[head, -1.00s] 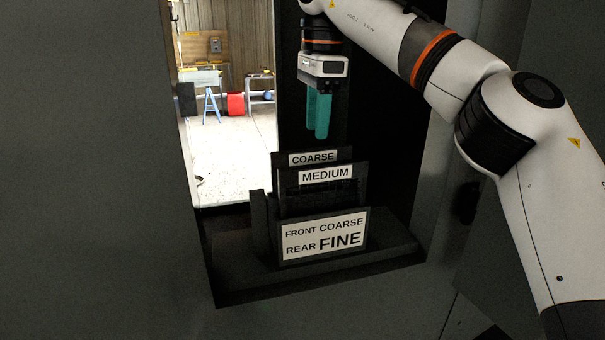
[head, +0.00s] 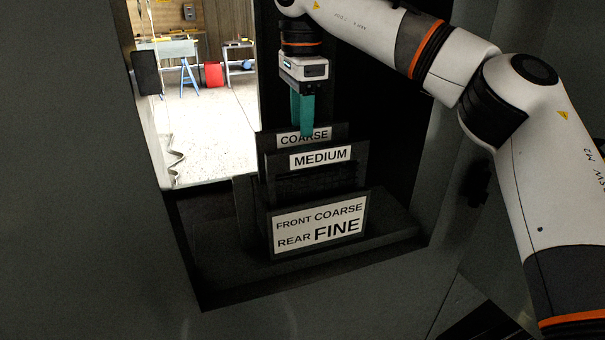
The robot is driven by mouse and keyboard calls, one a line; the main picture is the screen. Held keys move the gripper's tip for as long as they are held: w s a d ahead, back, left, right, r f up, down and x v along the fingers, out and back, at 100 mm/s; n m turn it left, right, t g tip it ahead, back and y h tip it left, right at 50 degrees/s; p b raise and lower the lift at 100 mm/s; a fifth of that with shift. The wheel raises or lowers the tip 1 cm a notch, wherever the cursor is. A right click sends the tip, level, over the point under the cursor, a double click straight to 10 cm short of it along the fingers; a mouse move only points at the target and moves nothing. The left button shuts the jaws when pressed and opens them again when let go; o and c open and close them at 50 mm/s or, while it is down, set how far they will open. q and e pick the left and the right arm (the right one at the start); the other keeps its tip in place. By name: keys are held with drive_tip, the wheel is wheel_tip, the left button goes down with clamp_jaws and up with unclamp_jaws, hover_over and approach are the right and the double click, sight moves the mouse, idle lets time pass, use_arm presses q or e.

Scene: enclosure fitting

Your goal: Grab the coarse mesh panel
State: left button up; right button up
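The coarse mesh panel (head: 286,140) stands upright at the back of a dark rack, with a white COARSE label on its top edge. My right gripper (head: 303,126) points down at this top edge. One teal finger overlaps the label from the front. The other finger looks cut off at the panel's top edge. I cannot tell whether the fingers touch the panel or how far apart they are. The panel's lower part is hidden behind the medium panel (head: 320,157). My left gripper is not in view.
The front panel (head: 318,224) reads FRONT COARSE, REAR FINE and stands nearest me. The rack sits on a dark ledge (head: 385,250) inside an opening in a grey wall (head: 70,180). A lit room with a workbench (head: 168,50) shows behind, left.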

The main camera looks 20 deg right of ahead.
sight(304, 139)
drive_tip(key=f, duration=0.3)
drive_tip(key=f+p, duration=0.1)
drive_tip(key=shift+s+f, duration=0.15)
drive_tip(key=shift+s, duration=0.2)
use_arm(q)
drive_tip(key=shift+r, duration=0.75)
use_arm(e)
clamp_jaws()
